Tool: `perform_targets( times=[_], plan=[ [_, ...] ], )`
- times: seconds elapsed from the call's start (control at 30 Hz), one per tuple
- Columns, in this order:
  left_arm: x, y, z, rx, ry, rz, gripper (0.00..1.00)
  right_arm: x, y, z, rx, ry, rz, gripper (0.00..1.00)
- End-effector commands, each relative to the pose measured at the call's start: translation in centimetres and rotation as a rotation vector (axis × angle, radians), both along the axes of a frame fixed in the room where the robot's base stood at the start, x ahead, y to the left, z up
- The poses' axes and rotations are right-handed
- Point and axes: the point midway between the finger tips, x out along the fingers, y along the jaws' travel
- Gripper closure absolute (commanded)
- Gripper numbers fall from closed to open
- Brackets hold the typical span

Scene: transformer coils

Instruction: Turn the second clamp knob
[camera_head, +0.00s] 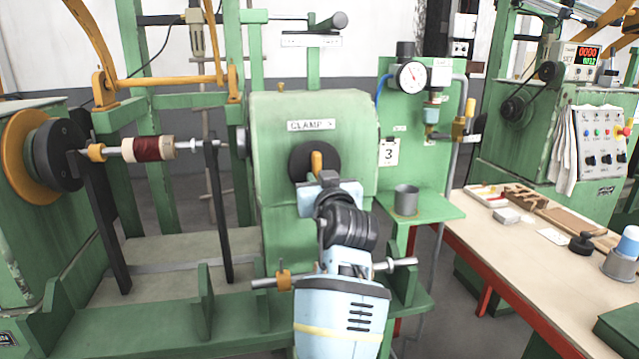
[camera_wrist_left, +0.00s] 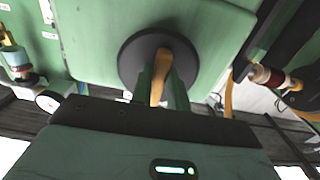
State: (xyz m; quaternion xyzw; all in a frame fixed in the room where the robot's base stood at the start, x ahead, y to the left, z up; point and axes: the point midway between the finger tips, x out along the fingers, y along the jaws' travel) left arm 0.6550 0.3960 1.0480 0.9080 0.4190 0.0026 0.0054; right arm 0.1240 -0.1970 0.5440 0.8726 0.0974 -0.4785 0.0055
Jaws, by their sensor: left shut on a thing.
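The clamp knob is a black round disc (camera_head: 299,160) with an orange handle (camera_head: 317,160), on the front of the green housing (camera_head: 275,115) under a CLAMP sign. The handle stands about upright in the head view. My left gripper (camera_head: 318,179) reaches up to it from below and partly hides the disc's lower right. In the left wrist view the black disc (camera_wrist_left: 130,66) fills the middle, and my left gripper's two fingers (camera_wrist_left: 161,85) are shut on the orange handle (camera_wrist_left: 160,62), one on each side. My right gripper is not in view.
A coil of dark red wire (camera_head: 147,149) sits on a shaft at the left. A pressure gauge (camera_head: 411,76) and a grey cup (camera_head: 406,200) are right of the housing. A bench (camera_head: 510,255) with small parts stands at the right.

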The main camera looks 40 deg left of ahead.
Motion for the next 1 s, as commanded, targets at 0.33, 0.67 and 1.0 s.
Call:
perform_targets(
  times=[0.33, 0.67, 1.0],
  plan=[
    [0.02, -0.04, 0.01, -0.005, -0.005, -0.001, 1.00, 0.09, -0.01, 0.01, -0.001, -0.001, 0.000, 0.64],
    [0.02, -0.03, 0.02, -0.003, -0.003, -0.001, 0.62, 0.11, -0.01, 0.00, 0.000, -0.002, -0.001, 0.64],
    [-0.01, 0.10, 0.04, -0.002, -0.002, -0.001, 0.62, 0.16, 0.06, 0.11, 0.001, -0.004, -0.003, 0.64]
  ],
)
